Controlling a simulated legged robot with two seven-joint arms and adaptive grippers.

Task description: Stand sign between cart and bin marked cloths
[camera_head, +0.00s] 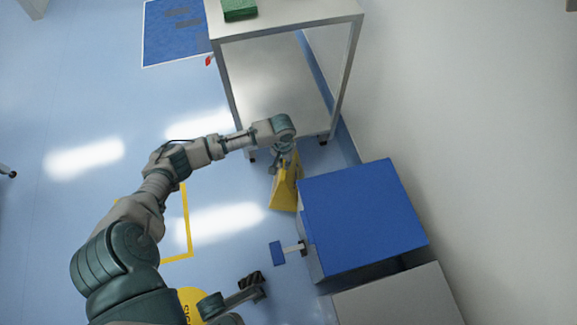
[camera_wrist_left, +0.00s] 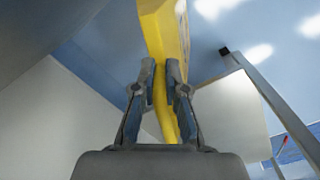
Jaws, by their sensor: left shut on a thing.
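The yellow sign (camera_head: 284,190) is upright or nearly so, in the floor gap between the cart and the blue-lidded bin. My left gripper (camera_head: 283,160) is shut on its top edge; in the left wrist view, the two fingers (camera_wrist_left: 160,85) pinch the yellow sign (camera_wrist_left: 165,30). I cannot tell if its foot touches the floor. The metal cart (camera_head: 270,75) stands behind it. The blue-lidded bin (camera_head: 362,220) is close on its right; no cloths marking is readable.
A blue pedal (camera_head: 277,253) juts left from the bin. A grey-topped unit (camera_head: 400,298) stands in front of the bin. The wall (camera_head: 440,110) runs along the right. A green item (camera_head: 239,9) lies on the cart. The blue floor to the left is mostly clear.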

